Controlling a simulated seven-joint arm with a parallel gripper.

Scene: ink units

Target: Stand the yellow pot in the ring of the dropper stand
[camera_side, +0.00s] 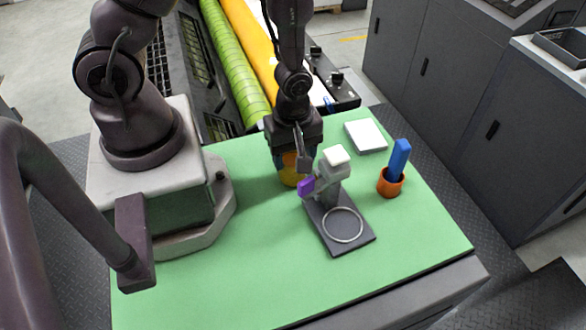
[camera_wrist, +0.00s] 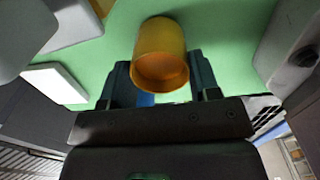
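The yellow pot (camera_wrist: 160,42) is between the two fingers of my gripper (camera_wrist: 161,82) in the wrist view, its open mouth towards the camera. The fingers lie close along both sides of it; I cannot tell whether they press on it. In the side view the pot (camera_side: 289,177) shows under my gripper (camera_side: 293,164), partly hidden behind the dropper stand's arm. Whether it touches the mat is unclear. The dropper stand has a dark base (camera_side: 326,236), a light ring (camera_side: 343,225) lying over the base with nothing in it, a grey upright with a white top, and a purple part.
An orange pot (camera_side: 390,188) holding a blue block (camera_side: 399,160) stands right of the stand. A white pad (camera_side: 366,136) lies at the back right. The green mat (camera_side: 230,270) is clear in front. The stand is close beside my gripper.

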